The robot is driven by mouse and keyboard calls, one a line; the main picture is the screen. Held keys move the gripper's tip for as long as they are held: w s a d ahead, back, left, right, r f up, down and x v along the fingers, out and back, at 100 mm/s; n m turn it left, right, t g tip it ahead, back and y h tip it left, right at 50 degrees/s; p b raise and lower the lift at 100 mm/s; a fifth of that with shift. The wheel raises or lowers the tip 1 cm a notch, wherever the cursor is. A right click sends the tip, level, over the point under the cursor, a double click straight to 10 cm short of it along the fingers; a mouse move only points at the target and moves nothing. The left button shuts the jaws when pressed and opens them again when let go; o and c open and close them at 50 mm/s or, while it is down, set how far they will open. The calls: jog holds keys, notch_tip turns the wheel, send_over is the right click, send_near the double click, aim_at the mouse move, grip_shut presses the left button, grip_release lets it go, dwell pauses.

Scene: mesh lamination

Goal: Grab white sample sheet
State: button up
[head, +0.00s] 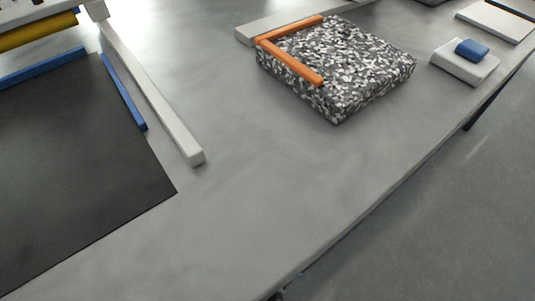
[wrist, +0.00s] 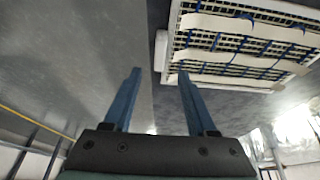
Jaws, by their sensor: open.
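My gripper (wrist: 160,72) shows only in the wrist view. Its two blue fingers are apart with nothing between them. No thin white sheet can be made out with certainty. A flat white slab (head: 495,20) lies at the far right of the table in the head view, cut by the frame edge; I cannot tell whether it is the sample sheet. A white-framed panel (wrist: 168,62) with a dark grid, pale strips and blue ties is beyond the fingertips, up and to the right in the wrist view.
The grey table (head: 240,210) has clear room in its front middle. A speckled block (head: 350,65) with orange bars (head: 290,62) stands at the back. A white block (head: 460,68) carries a blue piece (head: 472,49). A dark mat (head: 80,165) and a pale rail (head: 155,100) are at left.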

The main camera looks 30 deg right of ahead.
jog(key=shift+b+x, duration=0.35)
jog(key=shift+x, duration=0.7)
jog(key=b+x, duration=0.4)
jog(key=x, duration=0.1)
jog(key=shift+a+f, duration=0.15)
jog(key=shift+a, duration=0.05)
grip_shut()
dwell(0.4)
